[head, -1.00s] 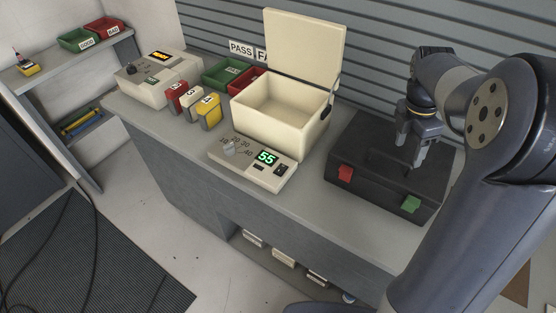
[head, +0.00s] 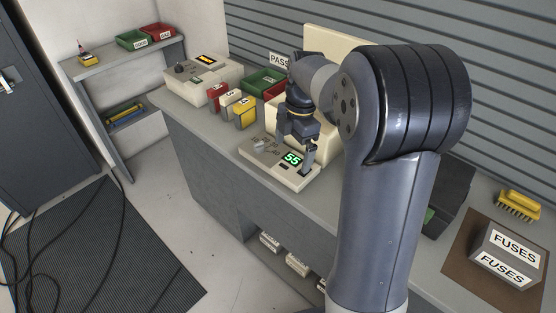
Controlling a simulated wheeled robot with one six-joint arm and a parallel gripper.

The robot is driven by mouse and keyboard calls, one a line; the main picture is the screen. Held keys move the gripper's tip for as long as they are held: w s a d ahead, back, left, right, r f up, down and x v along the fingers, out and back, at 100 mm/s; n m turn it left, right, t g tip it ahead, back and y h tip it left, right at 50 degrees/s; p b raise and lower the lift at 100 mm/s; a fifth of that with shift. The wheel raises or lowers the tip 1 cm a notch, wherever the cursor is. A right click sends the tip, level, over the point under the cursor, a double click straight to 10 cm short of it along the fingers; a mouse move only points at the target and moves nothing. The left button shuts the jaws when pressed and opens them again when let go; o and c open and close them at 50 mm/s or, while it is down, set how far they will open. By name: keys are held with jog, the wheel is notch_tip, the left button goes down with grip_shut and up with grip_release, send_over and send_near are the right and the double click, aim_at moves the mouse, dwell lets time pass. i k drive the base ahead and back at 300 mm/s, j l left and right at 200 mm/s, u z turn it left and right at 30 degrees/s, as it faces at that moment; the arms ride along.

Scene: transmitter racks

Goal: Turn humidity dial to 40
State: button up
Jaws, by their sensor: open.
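The humidity control panel (head: 250,153) is a cream box on the bench in front of the cream chamber. Its green display (head: 292,159) reads 55. The grey humidity dial (head: 261,146) is at the panel's left part; its scale is too small to read now. My gripper (head: 308,163) points down over the right end of the panel, close to the display and right of the dial. It is open and holds nothing that I can see. Whether a fingertip touches the panel I cannot tell. My arm hides most of the chamber.
Red, white and yellow blocks (head: 243,113) stand left of the chamber, with a green bin (head: 263,82) behind. Another cream device (head: 198,73) with a dark knob sits at the bench's far left. A FUSES box (head: 506,255) and a yellow brush (head: 518,204) lie at right.

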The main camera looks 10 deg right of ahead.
aim_at(259, 147)
jog(key=i+j, duration=0.2)
jog(key=j, duration=0.15)
jog(key=i+j, duration=0.2)
jog(key=j, duration=0.15)
jog(key=i+j+z, duration=0.1)
jog(key=j, duration=0.25)
jog(key=i, duration=0.05)
